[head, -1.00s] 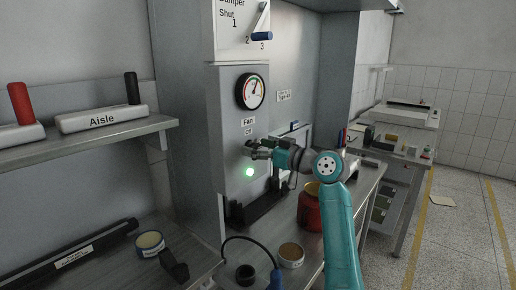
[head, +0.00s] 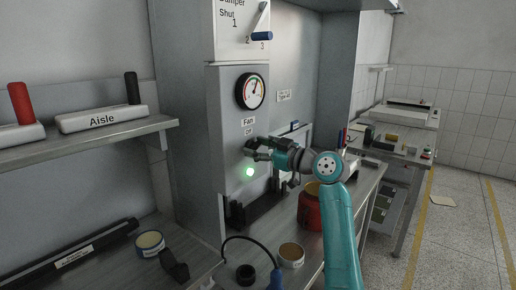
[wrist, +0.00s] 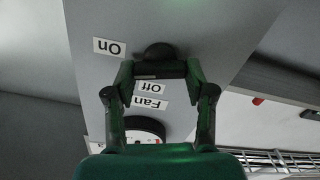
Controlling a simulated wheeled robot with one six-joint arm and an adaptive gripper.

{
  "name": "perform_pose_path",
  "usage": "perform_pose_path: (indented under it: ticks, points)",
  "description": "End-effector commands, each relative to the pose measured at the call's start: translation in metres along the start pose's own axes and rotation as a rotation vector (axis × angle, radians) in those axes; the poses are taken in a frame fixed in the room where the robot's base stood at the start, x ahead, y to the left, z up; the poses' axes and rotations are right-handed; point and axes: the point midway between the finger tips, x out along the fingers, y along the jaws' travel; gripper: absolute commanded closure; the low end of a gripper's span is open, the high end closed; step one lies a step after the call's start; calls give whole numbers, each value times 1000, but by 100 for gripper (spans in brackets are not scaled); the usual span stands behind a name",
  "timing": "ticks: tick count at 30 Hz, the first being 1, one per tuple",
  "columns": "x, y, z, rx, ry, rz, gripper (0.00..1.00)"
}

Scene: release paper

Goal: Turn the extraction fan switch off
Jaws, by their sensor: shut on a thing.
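The fan switch (wrist: 158,51) is a dark rounded knob on the grey panel. It shows upside down in the wrist view, between the "On" label (wrist: 109,47) and the "Off" label (wrist: 150,86). My gripper (wrist: 160,71) is shut on the switch, with one finger on each side and a dark bar between the tips. In the head view my gripper (head: 252,149) is at the panel, just under the "Fan" label (head: 248,122) and the "Off" label (head: 247,130). There it hides the switch. Exactly where the switch points is hard to tell.
A lit green lamp (head: 250,172) is just below my gripper. A round gauge (head: 251,91) sits above the labels, under a damper lever (head: 261,36). A red container (head: 309,207) and a small jar (head: 291,255) stand on the bench below my arm.

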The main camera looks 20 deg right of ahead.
Motion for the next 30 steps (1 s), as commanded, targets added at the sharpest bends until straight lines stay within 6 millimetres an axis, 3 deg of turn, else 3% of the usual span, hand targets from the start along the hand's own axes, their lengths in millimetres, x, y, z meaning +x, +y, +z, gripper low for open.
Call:
perform_pose_path:
  ticks: [30]
  points:
    - [0, -4, 3, -957, 0, -1, 81]
